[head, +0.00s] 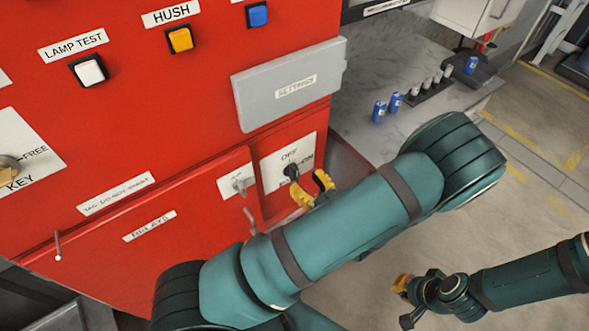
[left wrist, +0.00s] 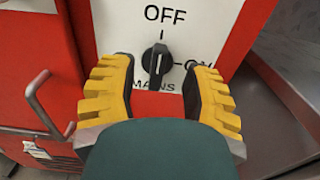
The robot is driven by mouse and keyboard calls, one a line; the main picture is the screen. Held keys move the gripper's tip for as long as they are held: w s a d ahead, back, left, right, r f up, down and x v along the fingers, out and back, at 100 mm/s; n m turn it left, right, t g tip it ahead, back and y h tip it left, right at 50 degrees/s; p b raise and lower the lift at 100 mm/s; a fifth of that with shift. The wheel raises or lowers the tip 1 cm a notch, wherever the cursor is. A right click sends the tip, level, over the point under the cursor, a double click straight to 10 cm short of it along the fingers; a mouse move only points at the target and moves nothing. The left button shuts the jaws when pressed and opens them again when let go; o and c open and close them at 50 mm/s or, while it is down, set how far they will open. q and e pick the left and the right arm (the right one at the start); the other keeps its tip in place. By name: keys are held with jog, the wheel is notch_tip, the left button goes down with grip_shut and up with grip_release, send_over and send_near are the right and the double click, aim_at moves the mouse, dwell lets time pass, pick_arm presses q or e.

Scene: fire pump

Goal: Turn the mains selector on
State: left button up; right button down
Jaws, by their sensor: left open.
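The mains selector (left wrist: 157,62) is a black rotary knob on a white plate marked OFF, ON and MAINS. In the left wrist view its pointer stands upright, toward the OFF mark. In the head view the knob (head: 291,170) is partly in front of the plate's lettering on the red cabinet. My left gripper (head: 312,188) is open in front of it. In the left wrist view its yellow and black fingers (left wrist: 158,90) stand on either side of the knob, with gaps to it. My right gripper (head: 404,300) is at the lower right, away from the cabinet; its fingertips are too small to read.
A grey settings cover (head: 290,85) sits above the selector plate. A red relays door (head: 150,235) with a small key latch lies to the left. A grey worktop (head: 365,140) with blue cylinders (head: 380,110) is at the right. Open floor lies at the lower right.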

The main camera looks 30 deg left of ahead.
aim_at(297, 172)
pick_arm(q)
jog(key=shift+b+x, duration=0.3)
jog(key=shift+x, duration=2.45)
grip_shut()
